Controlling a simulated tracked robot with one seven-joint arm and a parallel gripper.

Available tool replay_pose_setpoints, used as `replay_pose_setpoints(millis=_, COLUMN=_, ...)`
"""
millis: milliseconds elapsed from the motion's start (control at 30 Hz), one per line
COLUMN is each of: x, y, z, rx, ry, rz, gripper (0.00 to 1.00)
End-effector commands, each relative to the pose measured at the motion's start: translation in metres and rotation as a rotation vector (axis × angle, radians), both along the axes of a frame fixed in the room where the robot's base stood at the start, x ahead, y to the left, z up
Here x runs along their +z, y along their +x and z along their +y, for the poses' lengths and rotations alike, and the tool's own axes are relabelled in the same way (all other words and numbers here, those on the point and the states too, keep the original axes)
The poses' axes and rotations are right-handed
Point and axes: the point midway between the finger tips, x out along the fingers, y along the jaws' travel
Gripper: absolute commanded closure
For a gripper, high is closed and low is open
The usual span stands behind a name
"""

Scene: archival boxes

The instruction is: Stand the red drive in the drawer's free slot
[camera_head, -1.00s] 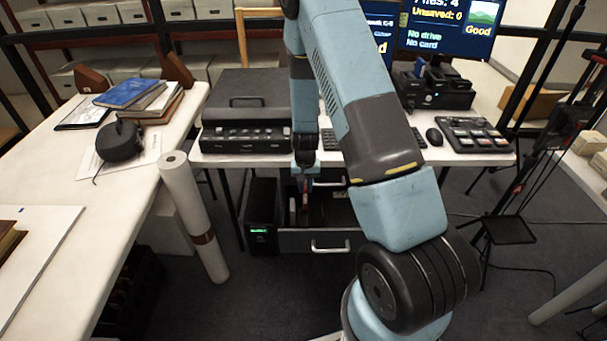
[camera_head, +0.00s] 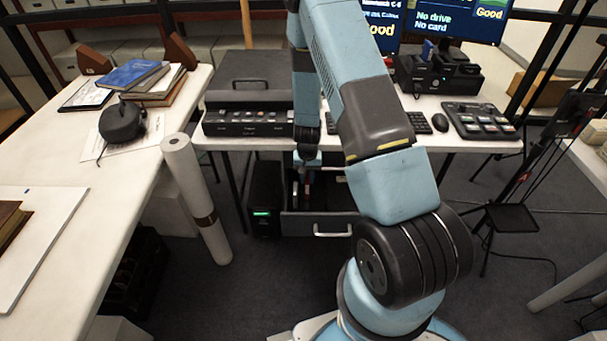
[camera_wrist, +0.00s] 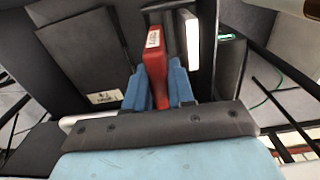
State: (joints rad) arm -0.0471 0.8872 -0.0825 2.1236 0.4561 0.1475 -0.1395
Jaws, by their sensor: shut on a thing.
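The red drive (camera_wrist: 155,62) is in my gripper (camera_wrist: 160,88), whose blue fingers are shut on it, one on each side, in the wrist view. Its far end points into the dark inside of the drawer, beside a pale upright item (camera_wrist: 191,38) on its right. The drawer (camera_head: 300,224) stands open under the table in the head view, and my gripper (camera_head: 307,170) reaches down into it from above. Only a little of the red drive shows there. Whether the drive touches the drawer floor, and the exact edges of the free slot, I cannot tell.
A black computer unit (camera_head: 265,198) with a green light stands left of the drawer. The white table top (camera_head: 375,140) is above and behind it, with a black case (camera_head: 248,100). A white paper roll (camera_head: 196,195) leans further left.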

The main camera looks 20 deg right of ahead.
Motion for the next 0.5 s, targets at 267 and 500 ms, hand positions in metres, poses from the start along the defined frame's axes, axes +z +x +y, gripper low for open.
replay_pose_setpoints(millis=267, x=-0.016, y=0.0, z=0.0, rx=0.0, ry=0.0, rz=0.0, gripper=1.0)
replay_pose_setpoints(millis=500, x=-0.03, y=0.0, z=0.0, rx=0.0, ry=0.0, rz=0.001, gripper=1.0)
